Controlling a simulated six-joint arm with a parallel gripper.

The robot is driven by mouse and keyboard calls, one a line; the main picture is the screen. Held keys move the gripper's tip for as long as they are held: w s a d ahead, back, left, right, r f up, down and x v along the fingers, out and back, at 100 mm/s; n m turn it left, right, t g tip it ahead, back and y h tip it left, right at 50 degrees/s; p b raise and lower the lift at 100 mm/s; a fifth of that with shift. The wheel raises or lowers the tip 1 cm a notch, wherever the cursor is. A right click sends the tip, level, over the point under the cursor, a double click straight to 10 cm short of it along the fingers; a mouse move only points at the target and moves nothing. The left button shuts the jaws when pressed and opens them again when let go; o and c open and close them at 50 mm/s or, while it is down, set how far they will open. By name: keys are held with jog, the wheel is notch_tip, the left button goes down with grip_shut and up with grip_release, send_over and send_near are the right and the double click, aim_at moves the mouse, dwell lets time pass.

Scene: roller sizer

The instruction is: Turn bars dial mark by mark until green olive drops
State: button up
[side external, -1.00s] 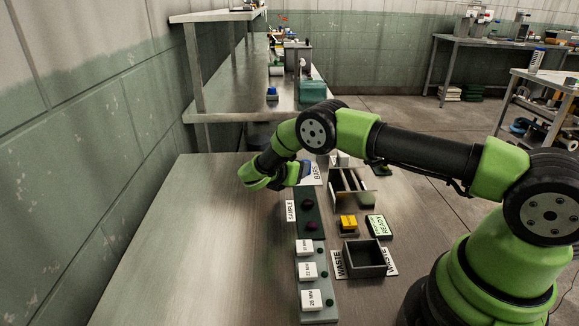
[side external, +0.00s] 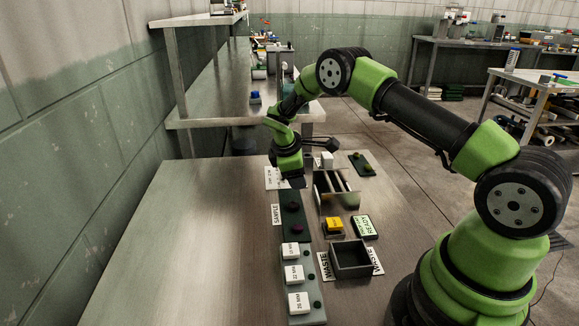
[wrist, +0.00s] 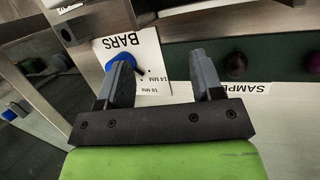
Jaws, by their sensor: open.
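The blue bars dial (wrist: 106,48) sits at the white BARS card (wrist: 150,55) in the wrist view. 14 MM and 18 MM marks are legible on the card, and a short dark pointer shows by the dial. My gripper (wrist: 163,70) is open and empty, fingers apart. Its left finger overlaps part of the dial; the dial is not between the fingers. In the side view my gripper (side external: 292,180) points down beside the sizer bars (side external: 338,183) and hides the dial. I cannot make out a green olive on the bars.
A dark green sample tray (side external: 287,215) holds dark purple olives (side external: 297,229). Nearby are the yellow button (side external: 334,225), READY display (side external: 365,227), black waste bin (side external: 352,258), several white MM blocks (side external: 293,274) and a small green tray (side external: 362,162). The table's left is clear.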

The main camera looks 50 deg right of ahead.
jog(key=w+d+r+m+t+y, duration=0.35)
jog(key=r+m, duration=0.25)
jog(key=m, duration=0.5)
jog(key=shift+t, duration=0.55)
jog(key=x, duration=0.6)
jog(key=s+x, duration=0.1)
jog(key=x, duration=0.2)
jog(key=shift+w+d+f, duration=0.1)
jog(key=shift+d+f, duration=0.25)
jog(key=shift+c, duration=0.3)
jog(key=c, duration=0.9)
jog(key=shift+o, duration=0.2)
jog(key=shift+m+g+h, duration=0.4)
jog(key=shift+m+h, duration=0.55)
jog(key=shift+m, duration=1.45)
